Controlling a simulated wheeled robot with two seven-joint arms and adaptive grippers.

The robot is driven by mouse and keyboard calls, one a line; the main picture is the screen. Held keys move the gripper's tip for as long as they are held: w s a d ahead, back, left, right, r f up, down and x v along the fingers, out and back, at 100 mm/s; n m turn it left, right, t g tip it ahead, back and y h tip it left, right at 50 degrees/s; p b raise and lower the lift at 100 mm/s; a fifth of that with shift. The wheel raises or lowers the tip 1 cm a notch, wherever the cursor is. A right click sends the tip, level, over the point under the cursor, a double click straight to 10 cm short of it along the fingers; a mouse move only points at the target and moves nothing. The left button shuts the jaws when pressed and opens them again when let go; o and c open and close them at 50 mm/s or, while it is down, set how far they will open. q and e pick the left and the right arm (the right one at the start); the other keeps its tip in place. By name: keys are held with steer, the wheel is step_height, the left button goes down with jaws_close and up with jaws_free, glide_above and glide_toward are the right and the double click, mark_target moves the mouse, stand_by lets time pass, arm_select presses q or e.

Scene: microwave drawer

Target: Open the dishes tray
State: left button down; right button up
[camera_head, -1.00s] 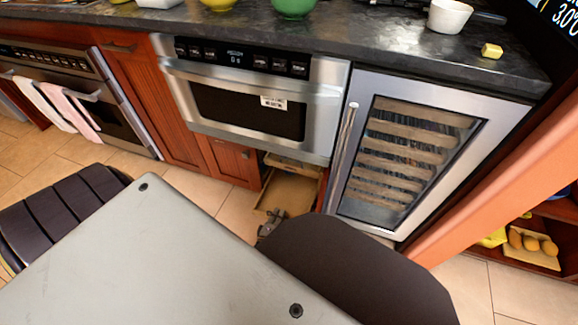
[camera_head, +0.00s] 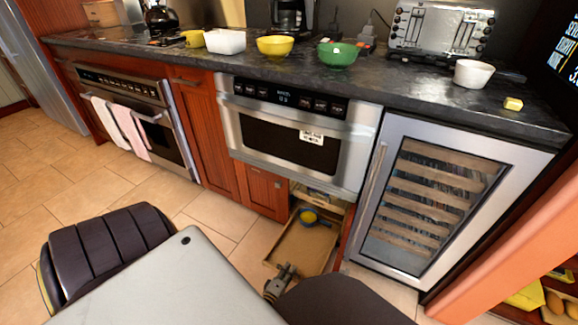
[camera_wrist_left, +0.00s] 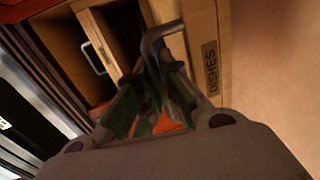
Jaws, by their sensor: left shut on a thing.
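The dishes tray (camera_head: 322,255) is a shallow wooden pull-out below the microwave. It is drawn well out over the floor. A blue and yellow dish (camera_head: 308,217) lies in it. My left gripper (camera_head: 281,276) is at the tray's front edge. In the left wrist view, the fingers (camera_wrist_left: 160,62) are shut on the tray's grey metal handle (camera_wrist_left: 158,36), beside the "DISHES" label (camera_wrist_left: 210,67) on the wooden front (camera_wrist_left: 196,28). My right gripper is not in view.
A steel microwave drawer (camera_head: 240,110) is above the tray. A wine cooler (camera_head: 345,250) stands to its right. A dark chair (camera_head: 105,245) and my own body are in front. Tiled floor (camera_head: 215,228) is clear to the left. Bowls and a toaster (camera_head: 440,32) stand on the counter.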

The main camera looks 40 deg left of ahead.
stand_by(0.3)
arm_select(q)
steer(key=c, duration=1.8)
jaws_free()
steer(key=shift+c, duration=0.2)
steer(key=shift+r, duration=0.15)
